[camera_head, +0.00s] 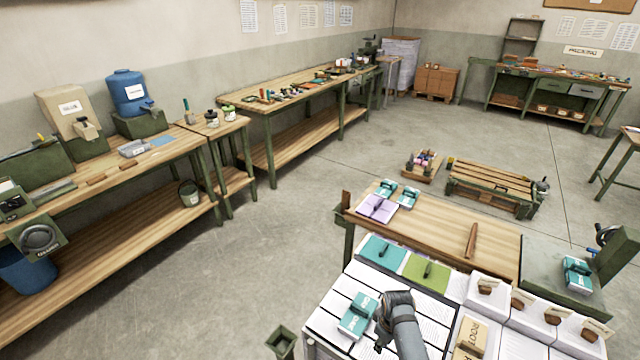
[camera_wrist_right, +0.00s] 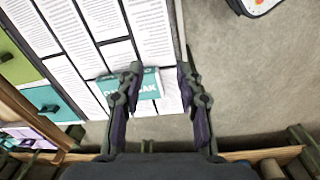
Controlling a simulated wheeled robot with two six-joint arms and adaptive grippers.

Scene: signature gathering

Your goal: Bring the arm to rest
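My right gripper (camera_head: 381,342) hangs at the end of my arm over the white table in front, just right of a teal block (camera_head: 358,317) lying on printed sheets. In the right wrist view the right gripper (camera_wrist_right: 157,70) has its two fingers spread wide apart. The teal block (camera_wrist_right: 147,84) shows beyond and partly behind the left-hand finger; nothing is visibly clamped. My left gripper is not in view.
Teal folder (camera_head: 383,250) and green folder (camera_head: 428,268) lie at the sheets' far edge. White boxes with brown stamps (camera_head: 487,288) line the right. A wooden bench (camera_head: 440,225) stands behind.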

